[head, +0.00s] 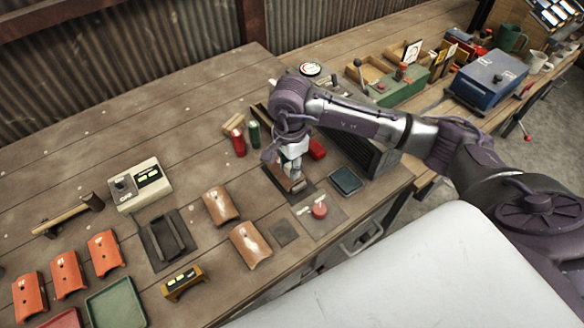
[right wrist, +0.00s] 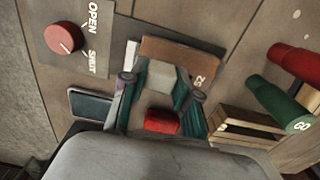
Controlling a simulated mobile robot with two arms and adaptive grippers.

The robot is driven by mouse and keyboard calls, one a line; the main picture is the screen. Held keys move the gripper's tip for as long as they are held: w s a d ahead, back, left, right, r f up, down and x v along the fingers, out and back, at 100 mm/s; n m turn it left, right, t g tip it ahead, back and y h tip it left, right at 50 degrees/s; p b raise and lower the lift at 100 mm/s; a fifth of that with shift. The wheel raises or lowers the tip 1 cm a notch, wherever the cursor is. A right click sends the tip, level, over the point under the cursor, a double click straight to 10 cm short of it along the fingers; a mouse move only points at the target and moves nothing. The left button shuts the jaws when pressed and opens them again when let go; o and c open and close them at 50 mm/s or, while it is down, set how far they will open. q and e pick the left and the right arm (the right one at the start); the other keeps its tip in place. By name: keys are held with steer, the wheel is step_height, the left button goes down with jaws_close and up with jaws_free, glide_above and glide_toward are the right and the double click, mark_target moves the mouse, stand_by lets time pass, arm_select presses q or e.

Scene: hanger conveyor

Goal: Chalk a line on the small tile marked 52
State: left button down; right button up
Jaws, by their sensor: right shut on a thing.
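The small brown tile (head: 289,182) lies on a dark plate near the bench's front edge. In the right wrist view the tile (right wrist: 180,53) bears a mark at its right end that looks like 52, partly cut off by my finger. My right gripper (head: 292,168) points down over the tile. In the right wrist view my right gripper (right wrist: 162,92) is shut on a pale grey block, likely the chalk (right wrist: 160,78), close to the tile's edge. Whether the block touches the tile is hard to tell. No chalk line is clear to me. My left gripper is out of view.
A red block (head: 317,149) stands just behind the gripper. Red (head: 238,142) and green (head: 254,134) cylinders stand left of it. A red OPEN/SHUT knob (head: 319,211) and a dark pad (head: 345,181) are close right. Curved tiles (head: 250,245) lie left.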

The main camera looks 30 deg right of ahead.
steer(key=shift+s, duration=0.15)
steer(key=shift+s+d+f, duration=0.1)
steer(key=shift+s+d, duration=0.05)
steer(key=shift+s, duration=0.55)
steer(key=shift+w, duration=0.1)
steer(key=shift+w+b, duration=0.3)
steer(key=shift+b, duration=0.15)
steer(key=shift+w, duration=0.35)
steer(key=shift+s+f, duration=0.1)
steer(key=shift+s, duration=0.15)
steer(key=shift+s+b, duration=0.3)
steer(key=shift+s, duration=0.25)
